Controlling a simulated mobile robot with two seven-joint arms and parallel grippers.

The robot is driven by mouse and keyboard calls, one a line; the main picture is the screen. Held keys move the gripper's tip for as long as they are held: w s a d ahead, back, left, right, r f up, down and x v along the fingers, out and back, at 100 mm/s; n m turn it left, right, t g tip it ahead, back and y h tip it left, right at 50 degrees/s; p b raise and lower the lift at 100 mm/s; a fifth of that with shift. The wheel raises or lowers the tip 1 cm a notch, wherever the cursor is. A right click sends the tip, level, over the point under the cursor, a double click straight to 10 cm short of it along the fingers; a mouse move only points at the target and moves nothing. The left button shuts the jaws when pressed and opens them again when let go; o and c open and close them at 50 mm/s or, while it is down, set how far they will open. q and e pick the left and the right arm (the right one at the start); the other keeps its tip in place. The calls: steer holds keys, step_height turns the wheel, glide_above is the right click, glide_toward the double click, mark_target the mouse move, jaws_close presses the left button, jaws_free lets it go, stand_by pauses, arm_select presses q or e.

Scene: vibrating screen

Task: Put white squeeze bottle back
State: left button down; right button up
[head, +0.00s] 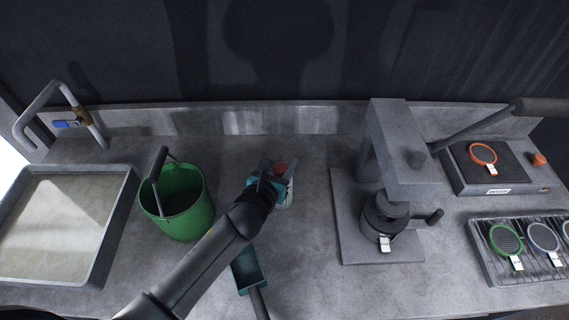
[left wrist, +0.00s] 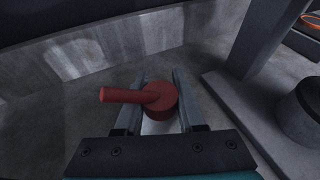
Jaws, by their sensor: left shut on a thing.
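The white squeeze bottle (head: 289,196) has a red cap with a spout and is near the middle of the counter, toward the back wall. My left gripper (head: 272,177) is shut on it from the left side. In the left wrist view, the fingers (left wrist: 160,105) stand on both sides of the bottle, with the red cap (left wrist: 161,100) between them and its spout pointing left. Most of the white body (left wrist: 158,128) is hidden below the cap. I cannot tell whether the bottle touches the counter. My right gripper is not in view.
A green bucket (head: 184,208) and a water-filled sink tray (head: 62,225) stand left. A teal scoop (head: 249,270) lies in front. A grey press (head: 386,150) stands right, with a scale-like device (head: 500,168) and a rack of round sieves (head: 505,240) beyond. Counter (head: 310,240) beside the bottle is clear.

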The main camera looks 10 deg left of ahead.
arm_select(q)
steer(key=c, duration=1)
jaws_free()
steer(key=shift+f, duration=0.2)
steer(key=o, duration=0.5)
steer(key=shift+r, duration=0.1)
steer(key=shift+r, duration=0.15)
steer(key=p+v, duration=0.1)
steer(key=v, duration=1.1)
